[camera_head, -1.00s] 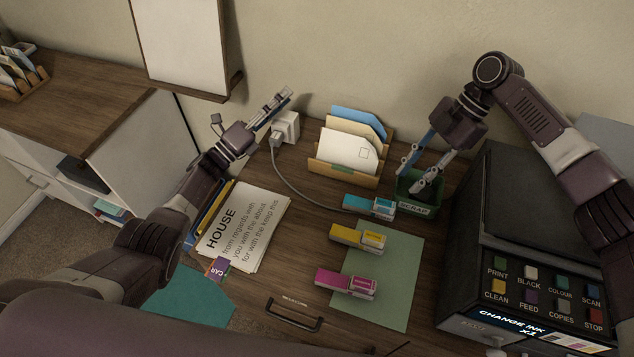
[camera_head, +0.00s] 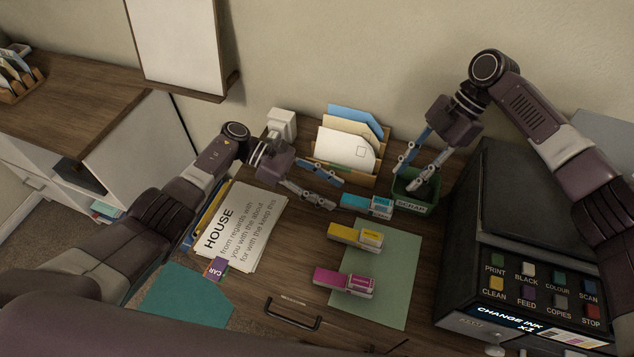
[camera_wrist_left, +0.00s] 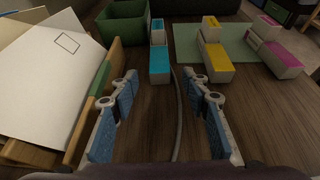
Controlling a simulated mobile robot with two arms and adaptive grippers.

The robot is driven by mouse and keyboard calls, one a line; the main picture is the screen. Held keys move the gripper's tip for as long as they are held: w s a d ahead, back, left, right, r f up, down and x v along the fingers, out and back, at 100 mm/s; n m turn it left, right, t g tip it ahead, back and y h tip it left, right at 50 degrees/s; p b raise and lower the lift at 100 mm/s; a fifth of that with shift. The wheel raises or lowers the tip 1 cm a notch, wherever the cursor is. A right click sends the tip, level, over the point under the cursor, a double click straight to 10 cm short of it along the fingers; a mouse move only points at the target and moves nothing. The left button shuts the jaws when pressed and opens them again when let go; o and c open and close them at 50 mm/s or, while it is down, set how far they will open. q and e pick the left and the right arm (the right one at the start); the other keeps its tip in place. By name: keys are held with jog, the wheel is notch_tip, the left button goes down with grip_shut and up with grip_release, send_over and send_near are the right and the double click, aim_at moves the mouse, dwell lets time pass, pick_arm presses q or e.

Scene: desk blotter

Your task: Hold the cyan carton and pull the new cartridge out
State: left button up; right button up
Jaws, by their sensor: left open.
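The cyan carton (camera_head: 354,202) lies on the desk in front of the scrap bin. A pale cartridge with a cyan label (camera_head: 381,207) sits at its right end; I cannot tell how deep it goes in. In the left wrist view the carton (camera_wrist_left: 160,68) lies ahead, between the lines of my fingers, with the cartridge (camera_wrist_left: 157,30) at its far end. My left gripper (camera_head: 338,193) is open and empty, just left of the carton, not visibly touching it. My right gripper (camera_head: 411,175) is open, its fingertips over the green scrap bin.
The scrap bin (camera_head: 416,207) stands behind the cartridge. A letter rack (camera_head: 336,176) is close behind my left gripper. Yellow (camera_head: 343,234) and magenta (camera_head: 329,277) cartons lie nearer, partly on a green mat (camera_head: 392,270). A printer (camera_head: 460,300) stands right. A cable (camera_wrist_left: 178,110) crosses the desk below my left fingers.

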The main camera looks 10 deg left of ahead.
pick_arm(q)
jog(key=shift+x, duration=2.05)
jog(key=shift+w, duration=0.1)
jog(key=shift+c, duration=0.5)
jog(key=c, duration=1)
grip_shut()
pick_arm(e)
jog(key=shift+o, duration=1)
jog(key=shift+s+a+r+m+h, duration=0.1)
jog(key=shift+s+a+m+h, duration=0.3)
jog(key=shift+a+m, duration=0.15)
jog(key=m+t+h, duration=0.3)
jog(key=m+h, duration=0.1)
jog(key=m, duration=0.4)
send_near(377, 199)
notch_tip(377, 199, down, 11)
jog(key=shift+s+r, duration=0.15)
jog(key=shift+r, duration=0.05)
